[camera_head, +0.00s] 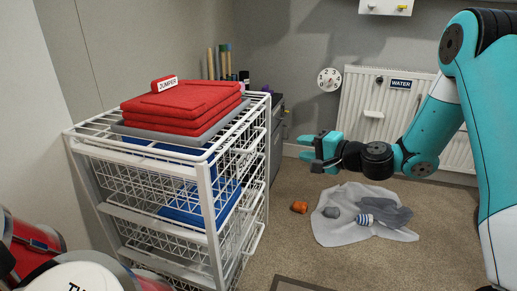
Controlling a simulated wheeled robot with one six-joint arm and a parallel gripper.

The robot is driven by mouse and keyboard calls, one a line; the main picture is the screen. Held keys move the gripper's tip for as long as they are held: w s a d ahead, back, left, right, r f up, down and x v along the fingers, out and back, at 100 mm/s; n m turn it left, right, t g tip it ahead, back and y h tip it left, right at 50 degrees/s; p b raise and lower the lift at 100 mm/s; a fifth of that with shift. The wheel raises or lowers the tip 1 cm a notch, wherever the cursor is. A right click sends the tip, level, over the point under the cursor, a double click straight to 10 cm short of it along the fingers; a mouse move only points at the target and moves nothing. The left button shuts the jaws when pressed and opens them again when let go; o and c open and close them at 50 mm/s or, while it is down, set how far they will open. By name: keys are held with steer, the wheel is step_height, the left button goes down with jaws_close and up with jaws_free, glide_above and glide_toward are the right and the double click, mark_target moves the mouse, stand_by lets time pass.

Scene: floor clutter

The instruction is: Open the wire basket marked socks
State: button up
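A white wire basket unit (203,240) stands at the left, with wire baskets stacked in its frame. Blue cloth (190,210) shows through the mesh of the baskets. The basket fronts, with white handles, face right and show only at a steep angle. All seem pushed in. I cannot read a socks mark on any of them. My gripper (304,148) is in the air right of the unit, pointing left, apart from the basket fronts. Its teal fingers are spread with nothing between them.
Folded red cloths (185,103) with a JUMPER tag lie on top of the unit. A grey cloth (340,232) with small sock-like items and an orange item (299,207) lie on the carpet. A white radiator (375,104) is behind.

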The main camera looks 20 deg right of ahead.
mark_target(260, 139)
steer(key=b+x, duration=0.2)
steer(key=x, duration=1.4)
steer(key=shift+w+a+f, duration=0.1)
steer(key=shift+w+a, duration=0.1)
steer(key=shift+a, duration=0.05)
steer(key=shift+c, duration=0.4)
jaws_close()
